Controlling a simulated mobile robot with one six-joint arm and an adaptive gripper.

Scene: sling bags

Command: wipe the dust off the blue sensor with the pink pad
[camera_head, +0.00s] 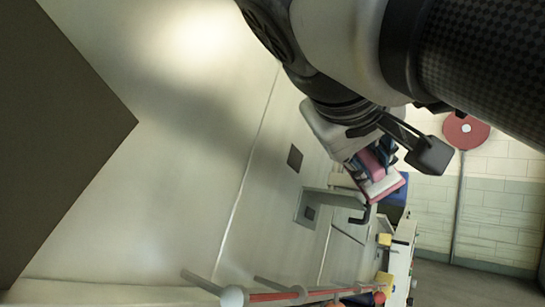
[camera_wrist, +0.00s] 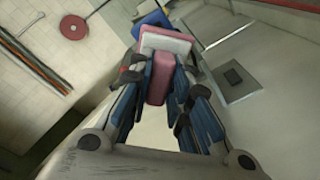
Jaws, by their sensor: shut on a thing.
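My gripper (camera_head: 376,160) is shut on the pink pad (camera_head: 384,187), which has a pale layer along it. In the wrist view my fingers (camera_wrist: 160,82) with blue inner faces close on the pad's pink grip, and the pad's wide pale and pink head (camera_wrist: 165,43) is beyond the fingertips. A blue thing, which may be the blue sensor (camera_head: 398,189), shows just behind the pad. It also shows in the wrist view (camera_wrist: 153,20), partly hidden by the pad. I cannot tell whether pad and blue thing touch. No dust can be made out.
A large pale panel with dark square plates (camera_head: 295,157) fills the left side. A dark hook-like bar (camera_head: 361,216) is below the pad. Yellow blocks (camera_head: 384,240) lie along a white ledge (camera_head: 402,258). A red disc (camera_head: 466,131) on a pole stands at right.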

